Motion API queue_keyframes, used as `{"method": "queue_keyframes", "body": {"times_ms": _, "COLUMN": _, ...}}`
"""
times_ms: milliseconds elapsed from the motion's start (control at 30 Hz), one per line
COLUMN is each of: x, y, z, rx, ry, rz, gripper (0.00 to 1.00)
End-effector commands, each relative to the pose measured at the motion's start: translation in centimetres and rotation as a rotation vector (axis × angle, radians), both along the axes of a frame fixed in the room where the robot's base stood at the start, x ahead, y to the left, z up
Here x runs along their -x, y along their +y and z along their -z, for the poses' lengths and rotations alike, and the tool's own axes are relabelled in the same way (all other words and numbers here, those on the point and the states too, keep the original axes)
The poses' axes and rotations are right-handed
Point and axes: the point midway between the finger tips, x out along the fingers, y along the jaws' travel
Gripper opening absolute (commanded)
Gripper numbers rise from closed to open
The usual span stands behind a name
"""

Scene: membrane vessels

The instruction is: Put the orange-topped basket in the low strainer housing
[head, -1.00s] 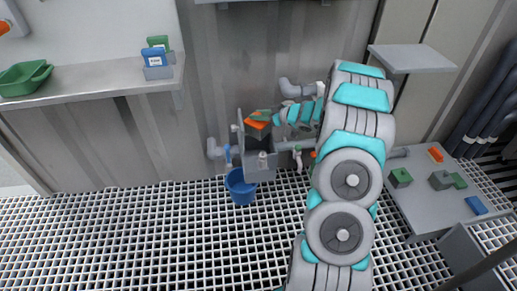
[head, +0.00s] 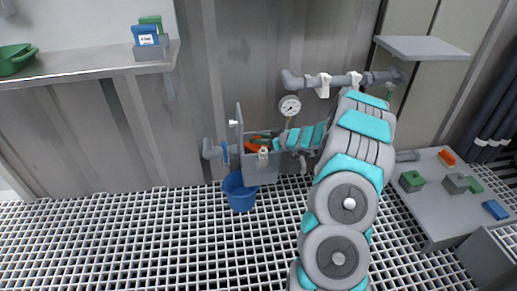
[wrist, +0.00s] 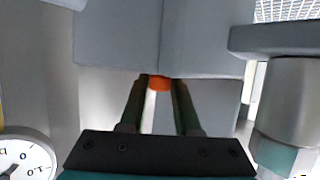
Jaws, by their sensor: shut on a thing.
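The low strainer housing (head: 262,176) is a grey box on the wall pipe, with its lid (head: 239,128) standing upright at the left. The orange-topped basket (head: 252,146) is at the housing's open top, its orange part level with the rim. Its body is hidden, so I cannot tell how deep it sits. My gripper (head: 264,139) reaches in from the right and is shut on the basket's orange top. In the wrist view my gripper's dark fingers (wrist: 160,88) hold a bit of orange (wrist: 159,83), with large grey surfaces beyond.
A blue bucket (head: 239,194) stands below the housing. A pressure gauge (head: 290,106) and pipe (head: 340,82) are above and to the right. A low grey platform (head: 437,215) at the right holds green, grey, orange and blue pieces. A shelf (head: 85,72) is at the left.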

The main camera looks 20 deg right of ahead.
Motion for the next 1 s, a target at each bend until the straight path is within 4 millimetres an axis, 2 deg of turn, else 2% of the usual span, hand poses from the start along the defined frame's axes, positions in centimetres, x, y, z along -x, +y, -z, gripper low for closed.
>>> {"method": "queue_keyframes", "body": {"times_ms": 33, "x": 0.0, "y": 0.0, "z": 1.5, "rx": -0.001, "ry": 0.000, "rz": 0.000, "gripper": 0.00}}
{"method": "queue_keyframes", "body": {"times_ms": 133, "x": 0.0, "y": 0.0, "z": 2.6, "rx": -0.001, "ry": 0.000, "rz": 0.003, "gripper": 0.00}}
{"method": "queue_keyframes", "body": {"times_ms": 567, "x": 0.0, "y": 0.0, "z": 2.8, "rx": -0.001, "ry": 0.001, "rz": 0.002, "gripper": 0.00}}
{"method": "queue_keyframes", "body": {"times_ms": 600, "x": 0.0, "y": 0.0, "z": 2.9, "rx": -0.002, "ry": 0.000, "rz": 0.002, "gripper": 0.32}}
{"method": "queue_keyframes", "body": {"times_ms": 700, "x": 0.0, "y": 0.0, "z": 2.8, "rx": -0.001, "ry": -0.001, "rz": 0.001, "gripper": 0.43}}
{"method": "queue_keyframes", "body": {"times_ms": 1000, "x": 0.0, "y": 0.0, "z": 2.7, "rx": 0.000, "ry": 0.000, "rz": 0.001, "gripper": 0.44}}
